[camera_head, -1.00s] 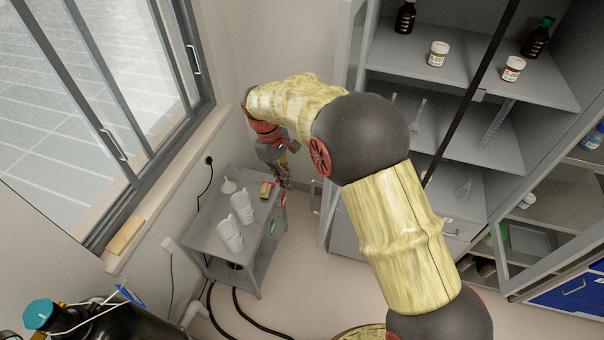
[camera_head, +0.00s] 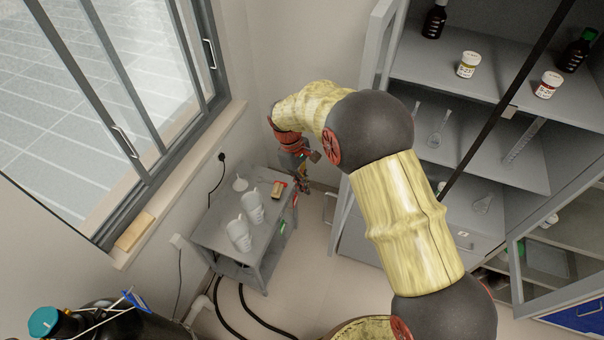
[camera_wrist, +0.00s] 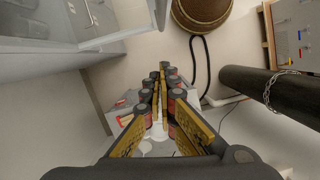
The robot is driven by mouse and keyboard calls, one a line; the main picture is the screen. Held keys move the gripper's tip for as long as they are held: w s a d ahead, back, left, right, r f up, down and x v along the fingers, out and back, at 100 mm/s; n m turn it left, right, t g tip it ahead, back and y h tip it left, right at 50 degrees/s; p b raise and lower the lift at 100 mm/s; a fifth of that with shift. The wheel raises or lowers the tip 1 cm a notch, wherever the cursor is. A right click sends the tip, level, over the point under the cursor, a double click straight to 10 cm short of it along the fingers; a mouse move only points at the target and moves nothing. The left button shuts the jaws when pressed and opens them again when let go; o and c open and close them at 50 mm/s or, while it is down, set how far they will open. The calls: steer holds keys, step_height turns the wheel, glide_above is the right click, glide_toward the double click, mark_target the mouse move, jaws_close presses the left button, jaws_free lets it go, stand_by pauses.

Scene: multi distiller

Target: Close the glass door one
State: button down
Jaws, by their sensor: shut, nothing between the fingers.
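A grey cabinet (camera_head: 455,60) stands right of centre in the head view, its shelves exposed. A glass-panelled door (camera_head: 386,45) stands at its left edge, seen almost edge-on. Another framed glass door (camera_head: 516,265) stands swung out at the lower right. I cannot tell which is door one. My gripper (camera_head: 302,184) hangs over the far end of a small grey table, left of the cabinet and apart from both doors. In the wrist view my gripper (camera_wrist: 160,76) is shut and empty. A pale framed glass panel (camera_wrist: 92,22) shows at that view's upper left.
The grey table (camera_head: 222,238) holds two white jugs (camera_head: 245,219) and a small box (camera_head: 279,189). A window (camera_head: 120,90) is at the left. A dark cylinder (camera_head: 85,315) stands front left. Floor (camera_head: 300,285) between table and cabinet is clear.

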steer(key=s+d+f, duration=0.1)
steer(key=d+f+p, duration=0.1)
steer(key=s+d+p, duration=0.1)
steer(key=shift+s+d+f, duration=0.3)
steer(key=shift+d+f, duration=0.1)
